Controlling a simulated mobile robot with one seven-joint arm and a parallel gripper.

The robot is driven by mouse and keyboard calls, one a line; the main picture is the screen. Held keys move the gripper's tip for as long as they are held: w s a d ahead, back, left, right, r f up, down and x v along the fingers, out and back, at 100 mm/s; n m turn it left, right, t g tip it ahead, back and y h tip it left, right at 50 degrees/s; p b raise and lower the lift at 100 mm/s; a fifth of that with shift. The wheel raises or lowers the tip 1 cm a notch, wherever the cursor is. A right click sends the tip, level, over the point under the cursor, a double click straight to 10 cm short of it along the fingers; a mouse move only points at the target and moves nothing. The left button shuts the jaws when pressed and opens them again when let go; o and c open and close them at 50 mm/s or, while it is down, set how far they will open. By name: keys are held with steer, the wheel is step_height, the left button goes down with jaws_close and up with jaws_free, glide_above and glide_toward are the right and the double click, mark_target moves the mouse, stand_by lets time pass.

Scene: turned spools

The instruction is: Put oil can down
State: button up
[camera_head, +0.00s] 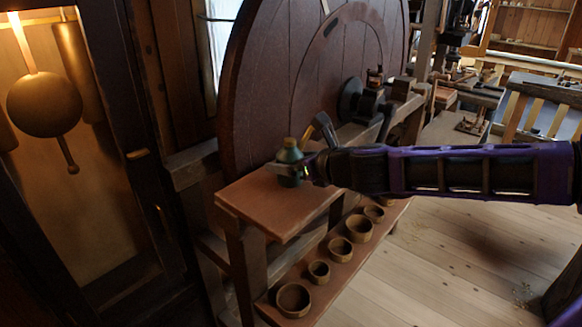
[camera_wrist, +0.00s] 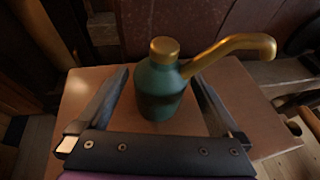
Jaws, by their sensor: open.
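The oil can (camera_head: 290,165) is a small green can with a brass cap and a curved brass spout. In the wrist view the oil can (camera_wrist: 160,90) is upright on a reddish-brown wooden tabletop (camera_wrist: 90,82), with its spout pointing to the right. The same tabletop (camera_head: 262,212) shows in the head view. My gripper (camera_wrist: 162,88) is open, with one finger on each side of the can. A gap shows between the can and the left finger; the right finger is close to the can. In the head view the fingers are partly hidden at the can.
A large wooden wheel (camera_head: 285,80) stands directly behind the tabletop. Several wooden bowls (camera_head: 340,250) sit on a low shelf below. A clock case with a brass pendulum (camera_head: 45,103) stands at the left.

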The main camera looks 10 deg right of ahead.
steer(key=shift+b+x, duration=0.45)
steer(key=shift+x, duration=1.4)
jaws_close()
